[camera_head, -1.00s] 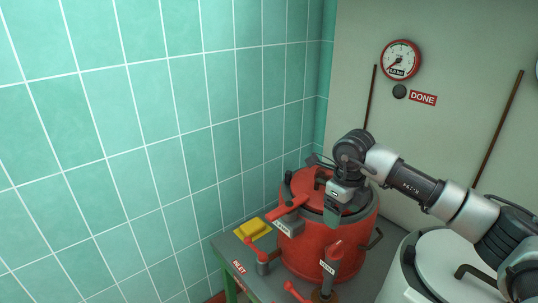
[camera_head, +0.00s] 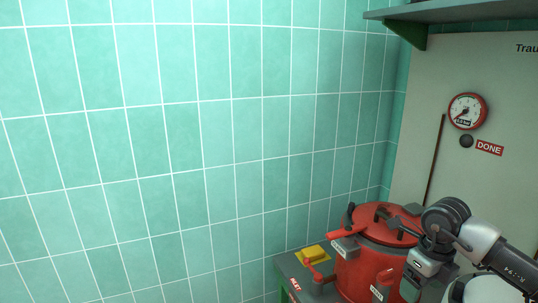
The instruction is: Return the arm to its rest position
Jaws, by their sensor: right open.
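My right arm (camera_head: 490,243) comes in from the lower right. Its gripper (camera_head: 415,288) points down in front of the right side of the red kettle (camera_head: 364,268), near the bottom edge of the head view. The jaws are open; the fingertips are small and partly cut off by the frame. I cannot tell whether the gripper touches the kettle. The kettle's red lid (camera_head: 384,219) is on, with a dark handle on top and a red lever at its left. My left gripper is not in view.
The kettle stands on a dark bench (camera_head: 288,270) with a yellow block (camera_head: 311,254) and a red-handled valve (camera_head: 318,271). A pale vessel (camera_head: 480,288) is at the lower right. A gauge (camera_head: 467,111) and a DONE sign (camera_head: 490,148) are on the back wall. A green shelf (camera_head: 455,12) juts out above.

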